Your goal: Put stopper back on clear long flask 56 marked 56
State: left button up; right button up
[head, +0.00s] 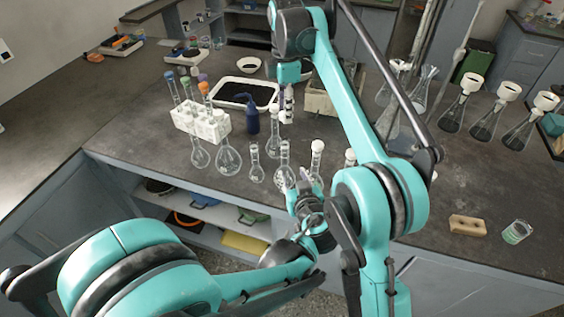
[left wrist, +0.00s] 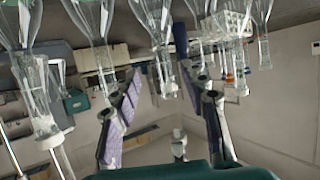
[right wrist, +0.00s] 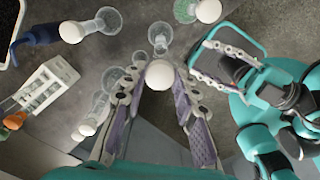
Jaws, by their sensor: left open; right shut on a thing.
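My right gripper (head: 289,98) points down over the flask group. In the right wrist view it is shut on a round white stopper (right wrist: 160,75). Clear long-necked flasks stand below, including an unstoppered one (head: 285,170) and another (head: 255,165) to its left. An unstoppered flask (right wrist: 160,37) shows just beyond the held stopper. No number is readable, so I cannot tell which flask is 56. My left gripper (head: 308,196) is open at the bench's front edge, beside the flasks. In the left wrist view, a flask neck (left wrist: 165,75) shows between its spread fingers, apparently beyond them.
A white rack (head: 203,124) with capped tubes stands left. A blue wash bottle (head: 252,118) and a white tray (head: 228,84) of dark material are behind. White-stoppered flasks (head: 317,160) stand near my left gripper. A wooden block (head: 468,225) and beaker (head: 516,232) lie right.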

aim_at(285, 162)
pick_arm(q)
jog(key=x, duration=1.2)
jog(key=shift+s+a+f, duration=0.1)
grip_shut()
